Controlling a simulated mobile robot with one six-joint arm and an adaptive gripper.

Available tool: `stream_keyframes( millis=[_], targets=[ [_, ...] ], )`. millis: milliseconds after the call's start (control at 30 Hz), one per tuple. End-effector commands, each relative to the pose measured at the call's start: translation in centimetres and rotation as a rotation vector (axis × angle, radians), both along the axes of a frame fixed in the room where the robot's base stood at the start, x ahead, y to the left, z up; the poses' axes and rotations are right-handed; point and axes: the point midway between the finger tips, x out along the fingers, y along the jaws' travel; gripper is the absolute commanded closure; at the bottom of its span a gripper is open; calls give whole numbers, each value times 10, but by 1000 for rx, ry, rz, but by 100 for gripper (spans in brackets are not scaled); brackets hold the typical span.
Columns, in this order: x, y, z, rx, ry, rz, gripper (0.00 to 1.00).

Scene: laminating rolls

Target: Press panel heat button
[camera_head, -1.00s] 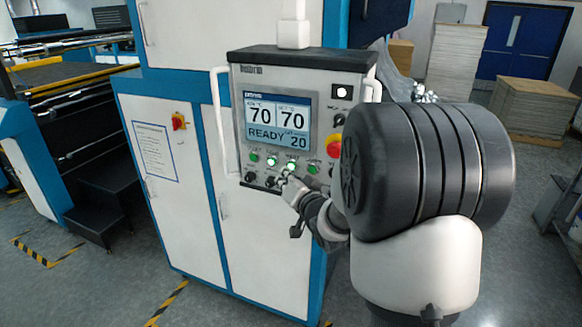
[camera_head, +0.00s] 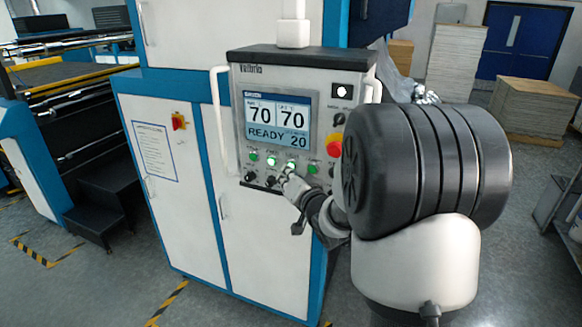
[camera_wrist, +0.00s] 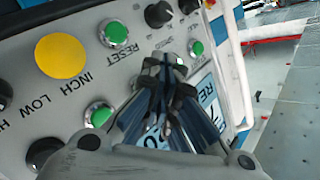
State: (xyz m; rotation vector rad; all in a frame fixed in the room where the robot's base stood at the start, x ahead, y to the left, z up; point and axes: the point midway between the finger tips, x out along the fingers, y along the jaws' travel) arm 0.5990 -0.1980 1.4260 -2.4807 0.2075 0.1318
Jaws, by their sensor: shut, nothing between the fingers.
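The control panel (camera_head: 238,120) faces me, its screen (camera_head: 278,118) showing 70, 70, READY and 20. A row of green buttons sits under the screen; the second (camera_head: 272,162) and third (camera_head: 291,166) from the left look brightly lit. I cannot read a heat label. My gripper (camera_head: 285,174) is shut and empty, its tip just below the third button. In the wrist view, my gripper (camera_wrist: 165,72) points at the panel between green buttons (camera_wrist: 113,33) and (camera_wrist: 196,48), covering part of the panel. Whether the tip touches the panel, I cannot tell.
Black knobs (camera_head: 250,177) sit below the buttons. A red mushroom button (camera_head: 334,146) with yellow surround is at the panel's right. White handles (camera_head: 222,120) flank the panel. A white cabinet (camera_head: 165,190) stands behind it. Open floor lies at the front left.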

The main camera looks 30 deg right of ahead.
Motion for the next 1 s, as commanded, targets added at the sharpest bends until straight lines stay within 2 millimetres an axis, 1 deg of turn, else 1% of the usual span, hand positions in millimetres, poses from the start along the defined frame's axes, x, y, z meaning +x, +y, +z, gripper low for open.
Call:
stream_keyframes(
  millis=[1000],
  targets=[
    [6,-7,1,1,-1,-1,100]
  ],
)
